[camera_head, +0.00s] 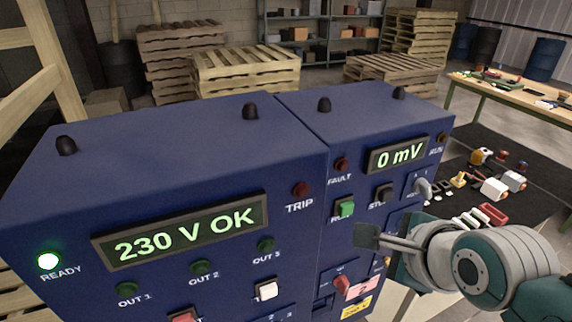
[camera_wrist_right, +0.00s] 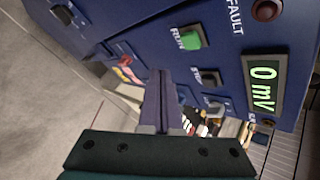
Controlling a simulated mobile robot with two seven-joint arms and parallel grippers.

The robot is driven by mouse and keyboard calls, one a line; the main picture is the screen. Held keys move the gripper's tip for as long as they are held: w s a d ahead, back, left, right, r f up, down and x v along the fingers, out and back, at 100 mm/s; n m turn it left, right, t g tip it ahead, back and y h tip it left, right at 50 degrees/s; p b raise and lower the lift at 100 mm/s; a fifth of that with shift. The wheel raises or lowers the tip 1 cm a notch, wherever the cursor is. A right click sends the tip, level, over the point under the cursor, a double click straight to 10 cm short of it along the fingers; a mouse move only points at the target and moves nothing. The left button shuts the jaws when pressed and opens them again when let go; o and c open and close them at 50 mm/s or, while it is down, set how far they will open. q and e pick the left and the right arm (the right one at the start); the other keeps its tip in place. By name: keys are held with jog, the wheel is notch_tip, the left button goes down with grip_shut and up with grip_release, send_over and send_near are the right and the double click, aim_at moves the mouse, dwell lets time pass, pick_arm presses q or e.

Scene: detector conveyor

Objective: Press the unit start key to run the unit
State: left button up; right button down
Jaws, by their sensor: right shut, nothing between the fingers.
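The unit (camera_head: 300,130) is the right blue cabinet, with a lit display (camera_head: 397,155) reading "0 mV". Its green key (camera_head: 347,208) sits below the FAULT lamp (camera_head: 341,165); in the right wrist view this green key (camera_wrist_right: 191,38) is labelled RUN. A black key (camera_head: 382,193) labelled STOP is beside it. The RUN lamp (camera_head: 441,138) and FAULT lamp look dark. My right gripper (camera_head: 367,236) is shut and empty, in front of the panel, below and right of the green key, apparently apart from it. Its fingers (camera_wrist_right: 162,85) also show in the wrist view. My left gripper is out of view.
The left blue cabinet (camera_head: 180,150) shows "230 V OK" with a lit READY lamp (camera_head: 48,261). A red rotary knob (camera_head: 341,284) sits below the gripper. A dark surface (camera_head: 470,165) with several small parts lies right. Pallets and shelves stand behind.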

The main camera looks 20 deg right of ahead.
aim_at(346, 209)
jog(key=shift+w+a+b, duration=0.2)
jog(key=shift+w+b, duration=0.5)
jog(key=shift+w, duration=1.35)
dwell(0.5)
jog(key=shift+w, duration=0.4)
